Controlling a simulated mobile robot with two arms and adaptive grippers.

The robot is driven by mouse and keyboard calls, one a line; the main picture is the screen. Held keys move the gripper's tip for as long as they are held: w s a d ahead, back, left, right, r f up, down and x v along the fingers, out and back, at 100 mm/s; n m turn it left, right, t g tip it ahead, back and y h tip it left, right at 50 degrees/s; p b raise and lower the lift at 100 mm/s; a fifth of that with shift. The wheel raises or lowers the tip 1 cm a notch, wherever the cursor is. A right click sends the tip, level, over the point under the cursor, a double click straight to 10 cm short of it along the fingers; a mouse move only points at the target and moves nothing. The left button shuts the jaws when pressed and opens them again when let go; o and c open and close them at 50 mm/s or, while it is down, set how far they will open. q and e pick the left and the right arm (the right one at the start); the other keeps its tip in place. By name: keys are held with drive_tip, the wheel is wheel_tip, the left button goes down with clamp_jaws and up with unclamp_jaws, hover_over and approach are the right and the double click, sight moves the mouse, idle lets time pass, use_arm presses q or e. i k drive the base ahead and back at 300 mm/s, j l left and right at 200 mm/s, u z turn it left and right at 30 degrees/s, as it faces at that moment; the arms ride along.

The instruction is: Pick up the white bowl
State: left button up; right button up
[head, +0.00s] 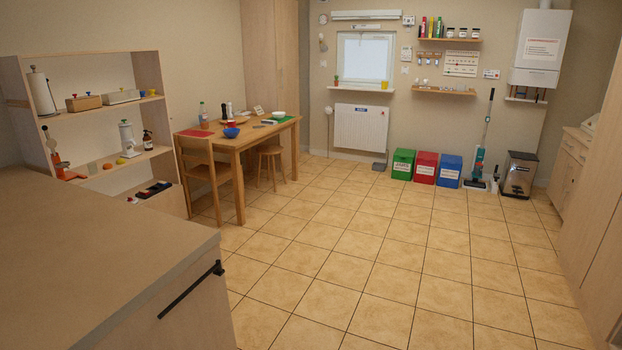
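A small white bowl (279,115) sits on the far right part of the wooden table (246,138), by a green mat (284,120). The table stands across the room, left of the middle in the head view. A blue bowl (231,132) is nearer on the same table. Neither of my grippers shows in the head view, so their state cannot be seen.
A counter (100,265) with a dark handle fills the lower left. A chair (205,172) and a stool (270,160) stand at the table. A shelf (100,120) is at left. The tiled floor (390,235) is clear toward the bins (425,167).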

sight(279, 116)
drive_tip(key=i, duration=6.3)
drive_tip(key=l+z, duration=0.05)
drive_tip(key=l, duration=0.25)
